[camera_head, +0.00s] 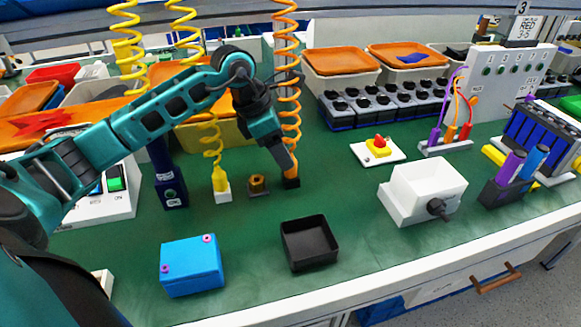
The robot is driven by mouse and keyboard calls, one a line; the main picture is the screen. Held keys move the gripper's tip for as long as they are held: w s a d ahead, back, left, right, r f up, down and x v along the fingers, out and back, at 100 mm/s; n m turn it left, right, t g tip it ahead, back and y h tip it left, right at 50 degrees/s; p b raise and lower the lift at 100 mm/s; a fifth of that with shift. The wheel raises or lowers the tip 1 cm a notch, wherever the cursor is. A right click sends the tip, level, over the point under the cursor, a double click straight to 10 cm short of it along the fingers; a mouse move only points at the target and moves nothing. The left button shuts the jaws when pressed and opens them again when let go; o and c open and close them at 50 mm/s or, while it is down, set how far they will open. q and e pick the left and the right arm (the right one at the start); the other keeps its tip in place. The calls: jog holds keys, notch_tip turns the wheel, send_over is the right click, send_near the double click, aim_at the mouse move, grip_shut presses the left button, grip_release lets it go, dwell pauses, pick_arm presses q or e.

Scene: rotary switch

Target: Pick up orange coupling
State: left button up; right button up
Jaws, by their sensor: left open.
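The orange coupling (294,169) stands upright at the lower end of an orange coiled hose (287,60) that hangs from above. Its foot is at a small black holder (291,183) on the green table. My left gripper (289,166) points down at the coupling from the upper left, and its dark fingers cover part of it. The gripper is open. Whether its fingers are around the coupling or just beside it I cannot tell. My right gripper is not in view.
A yellow coupling (220,179) and a brass-coloured fitting (258,184) stand left of the holder. A black tray (310,243), a blue box (191,265) and a white switch box (428,187) stand nearer the front. Green table is clear between them.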

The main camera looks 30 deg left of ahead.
pick_arm(q)
jog(key=x, duration=0.4)
jog(key=shift+d, duration=0.15)
jog(key=shift+w+d+f, duration=0.1)
jog(key=shift+f, duration=0.15)
grip_shut()
jog(key=shift+r, duration=0.15)
